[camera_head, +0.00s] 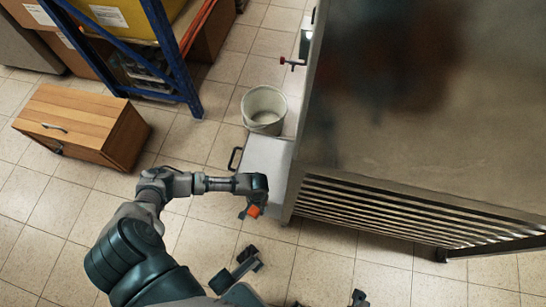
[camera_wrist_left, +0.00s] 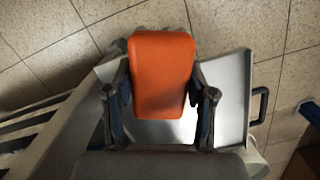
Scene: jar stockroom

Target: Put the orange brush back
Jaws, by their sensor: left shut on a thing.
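The orange brush (camera_head: 254,211) is in my left gripper (camera_head: 250,208), which is shut on it. In the left wrist view the orange part of the brush (camera_wrist_left: 162,72) stands between the two dark fingers of the left gripper (camera_wrist_left: 163,100), one finger on each side. The rest of the brush is hidden or too small to make out. The gripper is held in front of a pale flat-topped piece (camera_head: 266,155) with a black handle, which also shows behind the brush in the left wrist view (camera_wrist_left: 232,95).
A white bucket (camera_head: 264,108) stands on the tiled floor beyond the pale piece. A large metal cabinet with slats (camera_head: 400,110) fills the right. A wooden drawer box (camera_head: 82,125) and a blue-framed shelf (camera_head: 160,45) are at the left. Floor between them is clear.

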